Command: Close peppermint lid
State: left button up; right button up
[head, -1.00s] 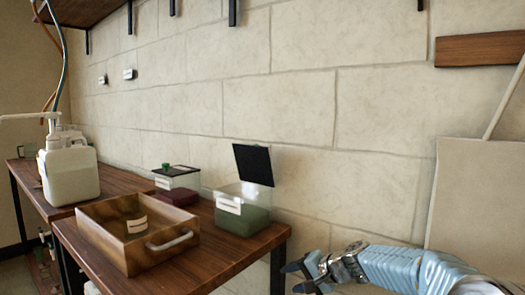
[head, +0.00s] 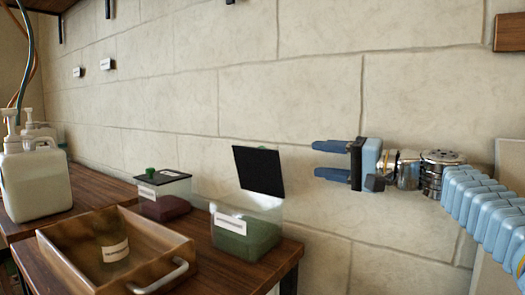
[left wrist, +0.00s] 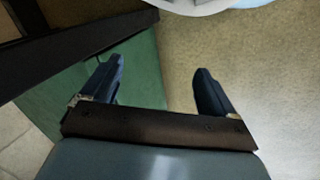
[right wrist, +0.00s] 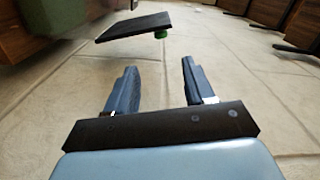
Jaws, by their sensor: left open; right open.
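A clear box with green contents (head: 246,232) and a white label stands near the right end of the wooden table. Its black lid (head: 259,170) is raised, tilted up at the back. In the right wrist view the black lid (right wrist: 133,27) shows with a green knob (right wrist: 160,35) on it. My right gripper (head: 322,160) is open and empty, to the right of the raised lid and apart from it. A second box with dark red contents (head: 165,207) has its lid down. The label text is too small to read. My left gripper (left wrist: 158,82) is open and empty, away from the boxes.
A wooden tray (head: 115,250) with a metal handle stands in front of the boxes. White pump jugs (head: 35,180) stand at the left. The stone wall (head: 330,100) is close behind the lid.

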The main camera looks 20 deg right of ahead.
aim_at(261, 168)
jog(key=p+x, duration=0.2)
jog(key=x, duration=1.2)
grip_shut()
